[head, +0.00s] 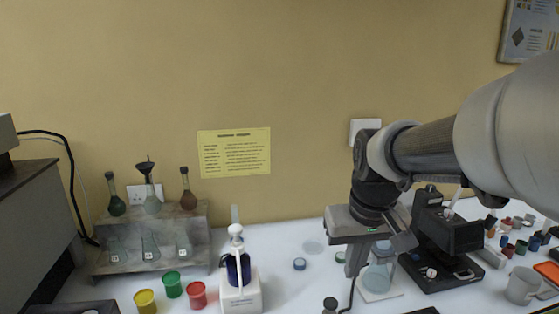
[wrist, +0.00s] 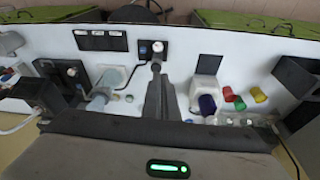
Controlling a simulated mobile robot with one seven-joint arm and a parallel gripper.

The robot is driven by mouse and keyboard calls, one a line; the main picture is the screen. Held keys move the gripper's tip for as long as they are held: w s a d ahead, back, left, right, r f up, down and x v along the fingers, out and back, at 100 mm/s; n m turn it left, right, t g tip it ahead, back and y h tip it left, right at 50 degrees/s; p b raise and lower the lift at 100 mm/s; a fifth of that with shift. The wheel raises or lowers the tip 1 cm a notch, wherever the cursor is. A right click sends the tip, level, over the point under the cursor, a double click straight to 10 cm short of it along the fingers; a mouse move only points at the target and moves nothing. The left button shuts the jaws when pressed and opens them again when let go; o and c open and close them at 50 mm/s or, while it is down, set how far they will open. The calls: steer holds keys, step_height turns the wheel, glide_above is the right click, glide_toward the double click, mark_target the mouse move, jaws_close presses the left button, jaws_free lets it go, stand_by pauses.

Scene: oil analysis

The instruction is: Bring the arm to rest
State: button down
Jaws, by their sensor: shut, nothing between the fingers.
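My gripper (head: 354,270) hangs from my arm on the right of the head view, fingers pointing down over the white bench. Its fingers are together with nothing between them. In the wrist view the closed fingers (wrist: 156,72) reach up the middle of the picture, over the bench. A clear conical flask (head: 378,276) on a pale square plate is just right of the fingers in the head view, partly hidden by my gripper. I cannot tell whether they touch.
A blue bottle (head: 238,268) on a white stand is to the left. Yellow (head: 145,301), green (head: 172,284) and red (head: 196,294) pots are beside it. A flask rack (head: 150,256) stands farther left. A black instrument (head: 442,240) and mug (head: 521,286) are right.

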steer(key=s+r+m+t, duration=0.1)
steer(key=s+r+t, duration=0.1)
steer(key=s, duration=1.1)
steer(key=shift+s+t, duration=0.3)
steer(key=shift+r, duration=0.1)
stand_by(0.5)
